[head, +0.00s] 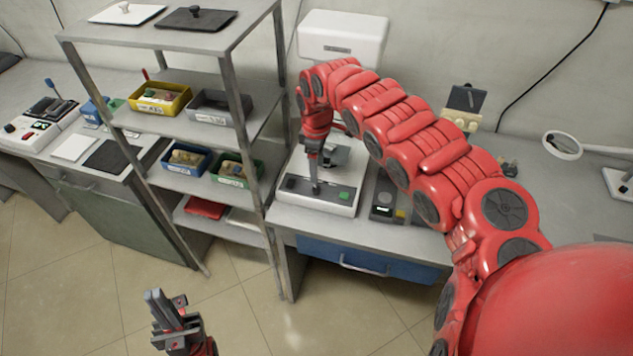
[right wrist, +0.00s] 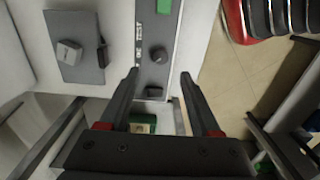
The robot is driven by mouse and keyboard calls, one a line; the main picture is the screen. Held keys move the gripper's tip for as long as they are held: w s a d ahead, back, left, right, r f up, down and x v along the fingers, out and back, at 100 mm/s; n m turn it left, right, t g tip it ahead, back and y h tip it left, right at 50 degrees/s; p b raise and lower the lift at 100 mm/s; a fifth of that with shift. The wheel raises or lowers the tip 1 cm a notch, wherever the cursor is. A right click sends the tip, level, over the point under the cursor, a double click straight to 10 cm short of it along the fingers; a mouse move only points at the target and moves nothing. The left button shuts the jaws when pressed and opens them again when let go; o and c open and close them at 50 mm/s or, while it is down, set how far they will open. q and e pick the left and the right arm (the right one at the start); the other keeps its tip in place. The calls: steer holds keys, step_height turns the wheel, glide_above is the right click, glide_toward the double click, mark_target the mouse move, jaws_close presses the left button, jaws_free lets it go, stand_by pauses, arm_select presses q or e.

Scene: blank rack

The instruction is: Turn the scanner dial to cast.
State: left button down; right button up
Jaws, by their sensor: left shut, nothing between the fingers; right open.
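The scanner (head: 305,200) is a white machine with a grey front panel on the bench, with a green button at the panel's right end. In the right wrist view its grey panel (right wrist: 163,28) carries a dark round dial (right wrist: 158,54), with small lettering beside it, too small to read surely. My right gripper (head: 316,190) points down over the panel. In the right wrist view the right gripper (right wrist: 162,77) is open, its fingertips on either side of the dial's line, with nothing held. I cannot tell whether they touch. My left gripper (head: 165,302) is shut and empty, low over the floor.
A grey plate with a pale block (right wrist: 69,52) lies beside the panel. A shelf rack (head: 235,80) with several bins stands left of the scanner. A small grey device (head: 383,205) sits just right of it. A magnifier (head: 562,145) stands further right.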

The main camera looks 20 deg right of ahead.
step_height(320, 180, up, 10)
steer(key=b, duration=0.2)
steer(key=shift+f, duration=0.15)
